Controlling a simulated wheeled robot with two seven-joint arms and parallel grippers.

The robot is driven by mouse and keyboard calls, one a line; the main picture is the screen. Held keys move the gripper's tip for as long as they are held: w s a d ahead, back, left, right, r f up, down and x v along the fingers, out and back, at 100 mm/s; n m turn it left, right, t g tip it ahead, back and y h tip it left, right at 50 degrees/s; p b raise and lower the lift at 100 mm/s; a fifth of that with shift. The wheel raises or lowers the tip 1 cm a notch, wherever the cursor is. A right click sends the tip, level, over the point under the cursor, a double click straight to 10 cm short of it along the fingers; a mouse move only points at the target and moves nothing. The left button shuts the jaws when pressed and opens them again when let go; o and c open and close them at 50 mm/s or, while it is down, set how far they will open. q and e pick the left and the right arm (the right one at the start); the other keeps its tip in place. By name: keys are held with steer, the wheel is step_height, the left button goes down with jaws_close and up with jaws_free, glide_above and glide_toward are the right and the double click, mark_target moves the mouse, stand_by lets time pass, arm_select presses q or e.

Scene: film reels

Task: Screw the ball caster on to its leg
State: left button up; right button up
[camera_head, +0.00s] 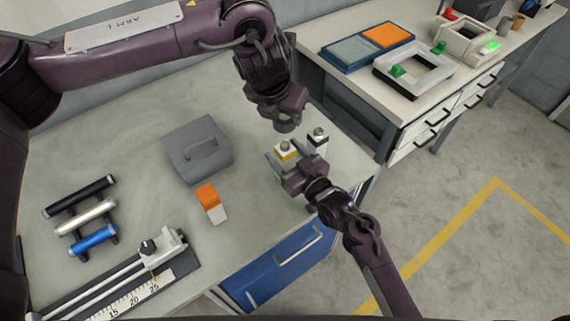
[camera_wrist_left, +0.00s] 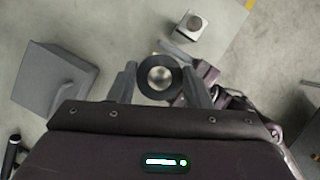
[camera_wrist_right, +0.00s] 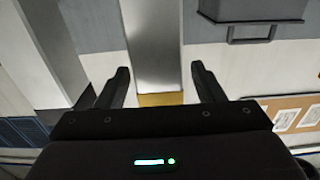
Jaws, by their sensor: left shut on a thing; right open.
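The ball caster (camera_wrist_left: 160,75), a black ring around a silver ball, sits between the fingers of my left gripper (camera_wrist_left: 160,82), which is shut on it. In the head view my left gripper (camera_head: 286,125) points down just above the leg (camera_head: 285,152). The leg stands upright on the table, with a yellow band near its top. The right wrist view shows the leg (camera_wrist_right: 152,45) as a silver square post between the fingers of my right gripper (camera_wrist_right: 160,88), which is open. I cannot tell whether the caster touches the leg.
A second post (camera_head: 318,139) stands close to the right of the leg. A grey box with a handle (camera_head: 198,150) and an orange-and-white block (camera_head: 211,203) lie left. Coloured rollers (camera_head: 85,215) and a ruler fixture (camera_head: 140,285) are farther left. The table's right edge is near.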

steer(key=shift+w+a, duration=0.1)
steer(key=shift+w, duration=0.1)
jaws_close()
arm_select(q)
glide_above(287, 141)
steer(key=s, duration=0.1)
steer(key=shift+a+f, duration=0.15)
steer(key=shift+f, duration=1.1)
steer(key=shift+a+f, duration=0.15)
steer(key=shift+f, duration=1.05)
steer(key=shift+f, duration=0.85)
steer(key=shift+f, duration=0.6)
